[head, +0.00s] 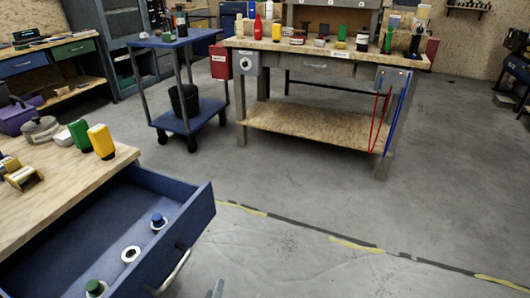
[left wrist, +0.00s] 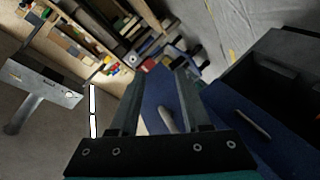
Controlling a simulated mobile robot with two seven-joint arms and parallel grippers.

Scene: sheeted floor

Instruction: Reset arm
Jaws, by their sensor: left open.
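My left gripper (left wrist: 160,70) is open in the left wrist view, its two dark fingers spread with nothing held between them. Only a small grey tip of it (head: 215,289) shows at the bottom edge of the head view, just right of the drawer handle. The blue drawer (head: 200,212) stands pulled out of the wooden-topped bench at left. Its metal handle (head: 172,272) is apart from that tip. In the left wrist view a blue front with a handle (left wrist: 166,119) shows beyond and between the fingers. My right gripper is in neither view.
The drawer holds a blue-topped piece (head: 158,221), a white ring (head: 131,254) and a green-topped piece (head: 95,288). Yellow (head: 101,141) and green (head: 80,134) bottles stand on the benchtop (head: 60,185). A blue cart (head: 205,105) and a workbench (head: 320,122) stand behind. Floor at right is clear.

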